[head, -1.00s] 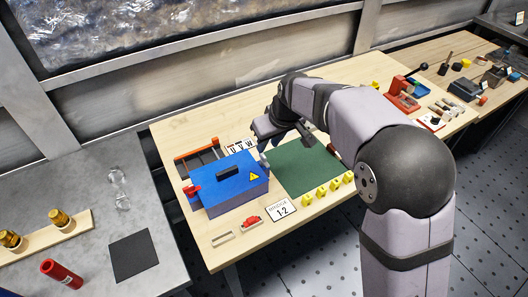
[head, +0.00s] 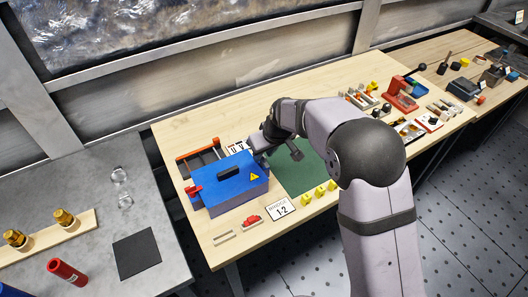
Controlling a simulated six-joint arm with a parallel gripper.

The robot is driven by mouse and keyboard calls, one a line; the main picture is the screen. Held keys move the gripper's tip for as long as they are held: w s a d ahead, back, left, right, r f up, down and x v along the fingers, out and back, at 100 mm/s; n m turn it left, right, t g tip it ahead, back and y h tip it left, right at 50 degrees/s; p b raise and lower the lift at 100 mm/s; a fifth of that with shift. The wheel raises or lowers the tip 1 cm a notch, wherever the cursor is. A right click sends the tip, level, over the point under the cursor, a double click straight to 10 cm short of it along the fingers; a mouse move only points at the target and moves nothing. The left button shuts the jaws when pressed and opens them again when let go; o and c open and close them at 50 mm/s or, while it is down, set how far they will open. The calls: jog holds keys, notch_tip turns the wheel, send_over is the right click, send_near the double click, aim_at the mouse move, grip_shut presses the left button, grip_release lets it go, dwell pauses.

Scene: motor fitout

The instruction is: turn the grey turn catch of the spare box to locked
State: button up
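A blue box (head: 232,188) with a dark handle on its lid and a yellow warning triangle stands on the wooden bench; I take it to be the spare box. A red lever-like part (head: 194,191) is on its left side. My gripper (head: 263,158) is low at the box's back right edge, pointing down, close to it or touching; I cannot tell which. The grey turn catch cannot be made out now, and my gripper covers that edge. The fingers are too small and hidden to show whether they are open or shut.
A green mat (head: 292,178) lies right of the box, with yellow pieces (head: 320,192) along its front. A "BRIDGE 1-2" card (head: 281,210) and a red part (head: 250,220) lie in front. A dark slotted rack (head: 198,160) stands behind. A red stand (head: 402,95) is farther right.

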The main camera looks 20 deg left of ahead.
jog(key=shift+c, duration=0.3)
grip_shut()
